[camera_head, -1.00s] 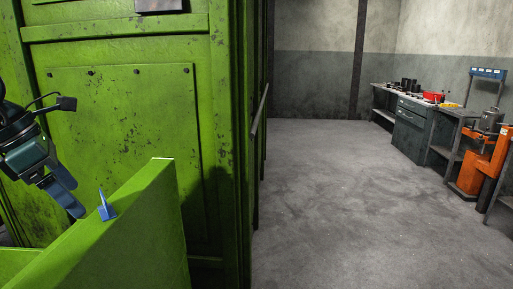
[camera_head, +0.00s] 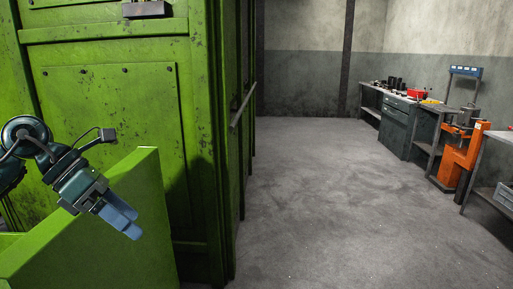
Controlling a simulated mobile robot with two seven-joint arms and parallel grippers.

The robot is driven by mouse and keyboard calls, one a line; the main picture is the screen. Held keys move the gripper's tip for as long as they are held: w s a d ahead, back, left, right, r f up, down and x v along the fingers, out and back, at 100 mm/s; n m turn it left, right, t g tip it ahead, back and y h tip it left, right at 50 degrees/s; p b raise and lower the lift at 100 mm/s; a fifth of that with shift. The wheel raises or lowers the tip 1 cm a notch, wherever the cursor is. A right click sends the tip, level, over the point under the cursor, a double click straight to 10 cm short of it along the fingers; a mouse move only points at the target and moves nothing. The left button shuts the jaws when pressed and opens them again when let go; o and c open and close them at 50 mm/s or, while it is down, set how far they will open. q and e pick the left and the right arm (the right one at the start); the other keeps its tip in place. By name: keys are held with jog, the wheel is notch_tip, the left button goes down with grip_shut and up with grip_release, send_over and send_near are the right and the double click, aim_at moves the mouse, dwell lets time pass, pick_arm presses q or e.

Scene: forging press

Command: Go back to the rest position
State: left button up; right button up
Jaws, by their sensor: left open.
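My left gripper (camera_head: 132,224) is in front of the green panel (camera_head: 142,195) at the lower left, its blue fingers pointing down and to the right. The fingers are apart by a small gap, and I see nothing between them. They overlap the panel in the picture; I cannot tell whether they touch it. My left arm comes in from the left edge. My right gripper is out of view.
The large green press housing (camera_head: 110,120) fills the left, with a rail (camera_head: 242,108) along its side. Dark workbenches (camera_head: 396,127) and an orange machine (camera_head: 457,155) stand along the right. The grey floor (camera_head: 320,200) between is clear.

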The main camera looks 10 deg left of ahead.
pick_arm(q)
jog(key=w+d+f+n+t+h, duration=0.1)
jog(key=d+f+n+t+h, duration=0.25)
jog(key=d+n+h, duration=0.35)
jog(key=d+f+n+t+h, duration=0.35)
jog(key=d+n+h, duration=0.2)
jog(key=d, duration=0.35)
jog(key=s+a+f+n+t+y, duration=0.1)
jog(key=s+f+n+t+y, duration=0.1)
jog(key=f+n+y, duration=0.6)
jog(key=s+a+f+n+t+y, duration=0.1)
jog(key=s+f+n+y, duration=0.3)
jog(key=f+n, duration=1.3)
jog(key=n+t+y, duration=0.1)
jog(key=y, duration=0.3)
jog(key=shift+s+a+t, duration=0.15)
jog(key=shift+s+t, duration=0.1)
jog(key=shift+t, duration=0.05)
jog(key=s+f+n+g, duration=0.1)
jog(key=s+f, duration=0.1)
jog(key=s+d+f+n+g, duration=0.1)
jog(key=s+f, duration=0.1)
jog(key=s+f+n+g+y, duration=0.1)
jog(key=s+f, duration=0.1)
jog(key=s, duration=0.1)
jog(key=shift+d+f+n, duration=0.2)
jog(key=shift+f+n, duration=0.05)
